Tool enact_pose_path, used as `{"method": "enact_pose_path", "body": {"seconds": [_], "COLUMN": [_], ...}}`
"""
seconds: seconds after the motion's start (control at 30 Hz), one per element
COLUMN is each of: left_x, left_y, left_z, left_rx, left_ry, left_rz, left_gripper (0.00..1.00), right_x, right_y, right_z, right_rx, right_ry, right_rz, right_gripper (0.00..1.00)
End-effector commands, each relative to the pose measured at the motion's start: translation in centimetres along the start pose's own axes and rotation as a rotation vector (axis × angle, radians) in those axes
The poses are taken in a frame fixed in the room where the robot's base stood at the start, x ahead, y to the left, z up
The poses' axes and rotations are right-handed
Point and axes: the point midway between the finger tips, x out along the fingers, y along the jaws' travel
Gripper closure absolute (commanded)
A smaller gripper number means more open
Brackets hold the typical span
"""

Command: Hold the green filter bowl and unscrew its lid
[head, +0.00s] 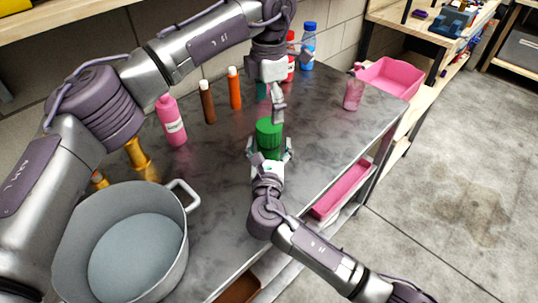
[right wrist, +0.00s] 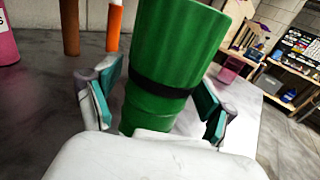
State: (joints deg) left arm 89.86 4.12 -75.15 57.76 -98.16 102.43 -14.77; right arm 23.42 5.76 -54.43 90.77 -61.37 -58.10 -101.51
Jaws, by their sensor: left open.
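The green filter bowl (head: 269,153) stands on the grey worktop with its ribbed green lid (head: 268,127) on top. In the right wrist view the green bowl (right wrist: 165,110) fills the middle, with a black band around it. My right gripper (head: 270,148) has one finger on each side of the bowl. In the right wrist view its teal-padded fingers (right wrist: 160,100) stand apart, with gaps visible beside the bowl. My left gripper (head: 278,108) is open just above the lid, pointing down. Whether it touches the lid is hard to tell.
A large grey pot (head: 130,245) stands at the front left. A pink bottle (head: 171,122), a brown bottle (head: 207,103) and an orange bottle (head: 234,90) stand left of the bowl. A pinkish bottle (head: 353,92) is near the right edge.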

Motion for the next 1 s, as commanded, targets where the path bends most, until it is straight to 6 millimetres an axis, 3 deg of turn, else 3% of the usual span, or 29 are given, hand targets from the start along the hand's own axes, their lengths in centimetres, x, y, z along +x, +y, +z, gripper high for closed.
{"method": "enact_pose_path", "body": {"seconds": [0.07, 0.43, 0.73, 1.0], "left_x": [0.00, 0.00, -0.02, -0.03], "left_y": [0.00, 0.00, 0.00, 0.00], "left_z": [0.01, 0.00, 0.01, 0.00], "left_rx": [0.000, 0.000, 0.123, 0.657], "left_ry": [0.000, 0.000, 0.000, 0.001], "left_rz": [0.000, 0.000, 0.000, 0.001], "left_gripper": [0.15, 0.15, 0.15, 0.15], "right_x": [-0.02, -0.04, -0.05, -0.05], "right_y": [0.01, 0.01, 0.01, 0.01], "right_z": [-0.01, -0.02, -0.04, -0.05], "right_rx": [0.000, 0.000, 0.000, -0.001], "right_ry": [0.000, 0.000, 0.001, 0.001], "right_rz": [0.000, 0.000, 0.000, 0.000], "right_gripper": [0.37, 0.99, 1.00, 1.00]}}
